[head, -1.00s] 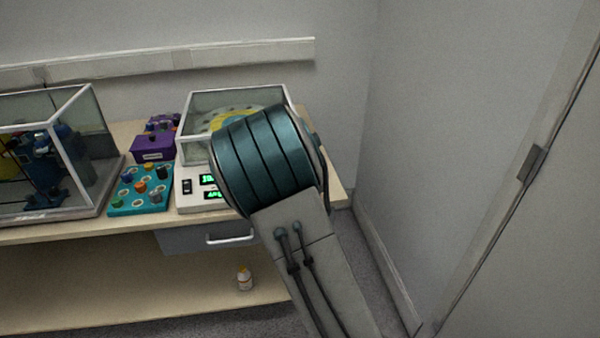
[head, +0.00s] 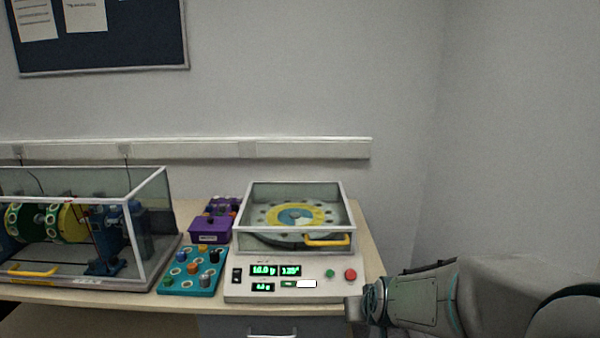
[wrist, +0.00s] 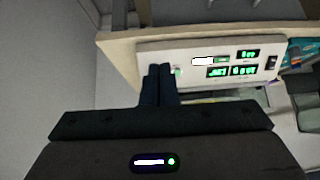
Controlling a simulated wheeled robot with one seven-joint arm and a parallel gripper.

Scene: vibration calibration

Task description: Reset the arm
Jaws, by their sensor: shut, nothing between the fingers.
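My gripper (wrist: 160,72) shows in the wrist view with its two dark fingers together and nothing between them. They point at the end of the white control panel (wrist: 205,47), overlapping its edge in the picture; I cannot tell if they touch it. In the head view my arm reaches in from the lower right, its end beside the right front corner of the white control unit (head: 262,296). The fingers are not clear there. The unit has green displays, a green and a red button (head: 350,274), and a clear-walled box (head: 344,222) around a yellow disc.
A teal knob board (head: 206,286) and a purple box (head: 210,230) stand left of the unit. A large glass case (head: 158,240) with a yellow handle holds a rotor farther left. The wooden table (head: 372,262) ends near my arm. Walls stand behind and at right.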

